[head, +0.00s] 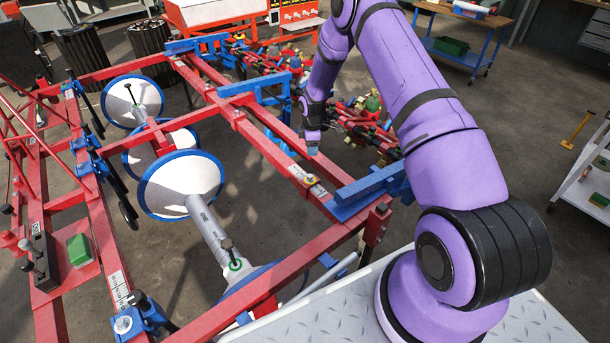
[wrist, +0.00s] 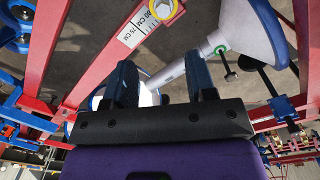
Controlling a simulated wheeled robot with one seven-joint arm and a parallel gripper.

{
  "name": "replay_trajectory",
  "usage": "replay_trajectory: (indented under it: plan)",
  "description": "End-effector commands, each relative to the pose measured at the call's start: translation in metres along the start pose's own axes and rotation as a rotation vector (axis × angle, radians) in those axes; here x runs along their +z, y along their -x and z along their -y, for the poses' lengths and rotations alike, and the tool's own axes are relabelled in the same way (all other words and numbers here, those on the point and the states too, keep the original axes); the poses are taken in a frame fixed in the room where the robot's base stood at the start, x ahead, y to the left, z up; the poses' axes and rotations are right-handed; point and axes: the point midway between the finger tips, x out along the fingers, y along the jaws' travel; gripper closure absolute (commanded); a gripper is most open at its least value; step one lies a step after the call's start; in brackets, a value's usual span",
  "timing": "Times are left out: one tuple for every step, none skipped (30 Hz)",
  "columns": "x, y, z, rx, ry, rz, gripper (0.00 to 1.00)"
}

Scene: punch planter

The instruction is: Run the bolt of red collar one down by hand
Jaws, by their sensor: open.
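My gripper (head: 312,148) hangs above the long red beam (head: 262,142), a little behind the yellow-ringed bolt (head: 310,179). In the wrist view my gripper (wrist: 160,78) shows two dark blue fingers spread apart with nothing between them. There the yellow-ringed bolt (wrist: 163,8) sits at the top edge, beside a white scale label (wrist: 138,26) on the beam, apart from the fingers. No label marks red collar one, so I cannot tell whether this bolt belongs to it.
White discs with blue rims (head: 182,186) and a grey tube (head: 207,228) with a green-ringed bolt (head: 236,265) lie left of the beam. A blue bracket (head: 368,190) stands on the beam to the right. Red and blue parts (head: 365,125) crowd behind.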

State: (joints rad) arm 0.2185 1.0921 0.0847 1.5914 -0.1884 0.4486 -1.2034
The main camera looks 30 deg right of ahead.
Motion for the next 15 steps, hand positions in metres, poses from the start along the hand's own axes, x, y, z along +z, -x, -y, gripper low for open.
replay_trajectory:
  plan:
    - [0.002, -0.016, 0.002, -0.008, 0.013, -0.001, 0.49]
    - [0.002, -0.022, 0.002, -0.01, 0.02, -0.001, 0.49]
    - [0.003, -0.029, 0.003, -0.013, 0.03, -0.002, 0.49]
    - [0.004, -0.034, 0.003, -0.015, 0.036, -0.003, 0.49]
    - [0.004, -0.037, 0.004, -0.017, 0.039, -0.003, 0.49]
    - [0.004, -0.041, 0.004, -0.018, 0.043, -0.003, 0.49]
    - [0.004, -0.043, 0.004, -0.019, 0.046, -0.003, 0.49]
    - [0.004, -0.045, 0.004, -0.019, 0.047, -0.003, 0.49]
    - [0.004, -0.048, 0.004, -0.019, 0.048, -0.003, 0.49]
    - [0.004, -0.05, 0.004, -0.019, 0.049, -0.003, 0.49]
    - [0.004, -0.053, 0.004, -0.02, 0.049, -0.003, 0.49]
    - [0.004, -0.058, 0.005, -0.021, 0.049, -0.003, 0.49]
    - [0.004, -0.062, 0.005, -0.021, 0.049, -0.002, 0.49]
    - [0.004, -0.066, 0.005, -0.021, 0.049, -0.002, 0.49]
    - [0.004, -0.073, 0.005, -0.021, 0.049, -0.002, 0.49]
